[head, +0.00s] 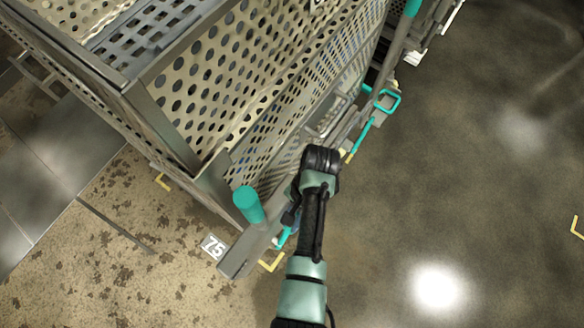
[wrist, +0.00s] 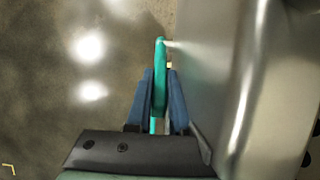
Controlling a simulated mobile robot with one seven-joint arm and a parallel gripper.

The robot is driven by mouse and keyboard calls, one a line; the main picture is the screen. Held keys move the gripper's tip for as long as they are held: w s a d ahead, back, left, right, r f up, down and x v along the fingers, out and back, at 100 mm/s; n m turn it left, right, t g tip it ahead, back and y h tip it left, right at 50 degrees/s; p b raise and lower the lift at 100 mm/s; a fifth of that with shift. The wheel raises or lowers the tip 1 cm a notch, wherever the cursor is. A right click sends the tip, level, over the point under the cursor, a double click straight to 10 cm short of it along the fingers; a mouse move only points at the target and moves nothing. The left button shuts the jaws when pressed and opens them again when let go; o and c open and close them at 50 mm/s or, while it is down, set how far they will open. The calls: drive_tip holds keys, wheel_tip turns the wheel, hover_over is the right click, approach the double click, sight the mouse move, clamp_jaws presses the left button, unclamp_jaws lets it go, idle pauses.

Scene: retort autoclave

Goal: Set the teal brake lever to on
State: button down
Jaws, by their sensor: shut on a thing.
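The teal brake lever (wrist: 160,52) stands between the blue fingers of my gripper (wrist: 160,75) in the wrist view. The fingers are shut on it, and its upper end sticks out past their tips. In the head view a short teal piece of the lever (head: 283,237) shows beside my gripper (head: 290,217), low at the near corner of the perforated cart. My wrist and the gripper hide the rest of it there. The on and off markings cannot be seen.
The perforated metal cart (head: 215,90) fills the upper left. A teal handle grip (head: 248,204) rises at its near corner, close to my arm. A teal loop (head: 388,100) sits farther along its side. A "75" floor plate (head: 214,246) lies nearby. The floor at right is clear.

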idle(0.8)
drive_tip(key=shift+s+r+t+h+p, duration=0.15)
drive_tip(key=shift+r+t+h+p, duration=0.2)
drive_tip(key=shift+p, duration=0.4)
drive_tip(key=p, duration=0.2)
drive_tip(key=shift+s+a+r+t+p, duration=0.25)
drive_tip(key=shift+s+r+t+p, duration=0.05)
drive_tip(key=shift+s+r+t, duration=0.05)
drive_tip(key=shift+s+a+t+h+p, duration=0.3)
drive_tip(key=shift+t+h+p, duration=0.25)
drive_tip(key=shift+p, duration=0.3)
drive_tip(key=shift+f, duration=0.1)
drive_tip(key=c, duration=0.8)
unclamp_jaws()
wheel_tip(320, 180, up, 13)
drive_tip(key=w+d, duration=0.1)
drive_tip(key=shift+w, duration=0.2)
